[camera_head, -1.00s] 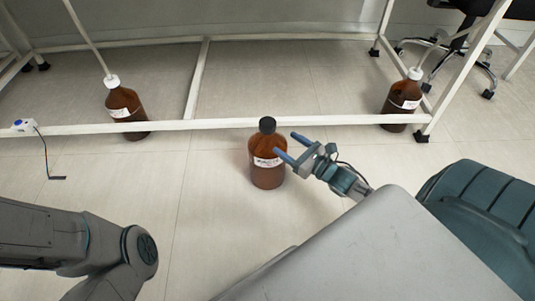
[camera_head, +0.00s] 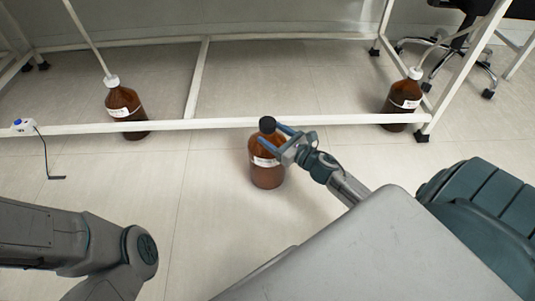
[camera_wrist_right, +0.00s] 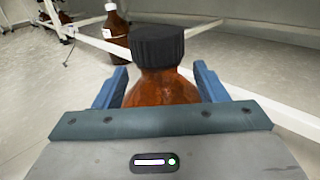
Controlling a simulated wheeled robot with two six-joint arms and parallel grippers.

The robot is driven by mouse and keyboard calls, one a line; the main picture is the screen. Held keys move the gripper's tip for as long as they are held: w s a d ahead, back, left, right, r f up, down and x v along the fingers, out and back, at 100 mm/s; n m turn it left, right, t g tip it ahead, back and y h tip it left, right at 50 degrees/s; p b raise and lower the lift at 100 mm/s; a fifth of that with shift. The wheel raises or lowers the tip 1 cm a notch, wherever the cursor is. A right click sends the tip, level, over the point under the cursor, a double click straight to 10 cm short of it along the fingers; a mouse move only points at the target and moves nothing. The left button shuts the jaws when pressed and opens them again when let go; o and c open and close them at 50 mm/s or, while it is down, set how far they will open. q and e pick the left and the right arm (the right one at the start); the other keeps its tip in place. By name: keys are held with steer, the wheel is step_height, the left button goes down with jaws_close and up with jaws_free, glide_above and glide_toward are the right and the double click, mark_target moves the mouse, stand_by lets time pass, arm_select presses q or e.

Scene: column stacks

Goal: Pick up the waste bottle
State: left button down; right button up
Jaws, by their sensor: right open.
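The waste bottle (camera_head: 266,170), brown with a black cap and a white label, stands upright on the floor in the middle of the head view. My right gripper (camera_head: 271,136) is at its neck and shoulder, coming in from the right. In the right wrist view the bottle (camera_wrist_right: 162,88) is between the two blue fingers (camera_wrist_right: 160,85), which are open with a gap on each side. Its lower part is hidden there behind the gripper body. My left arm shows at the lower left of the head view, but its gripper is out of view.
A white frame bar (camera_head: 200,125) runs just behind the bottle. Two more brown bottles with white caps and tubes stand under the frame, one at the left (camera_head: 124,102) and one at the right (camera_head: 402,98). A wheeled chair (camera_head: 480,60) is at the back right.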

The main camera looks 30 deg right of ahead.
steer(key=shift+p+x, duration=0.35)
steer(key=shift+x, duration=1.1)
jaws_close()
steer(key=shift+r, duration=0.1)
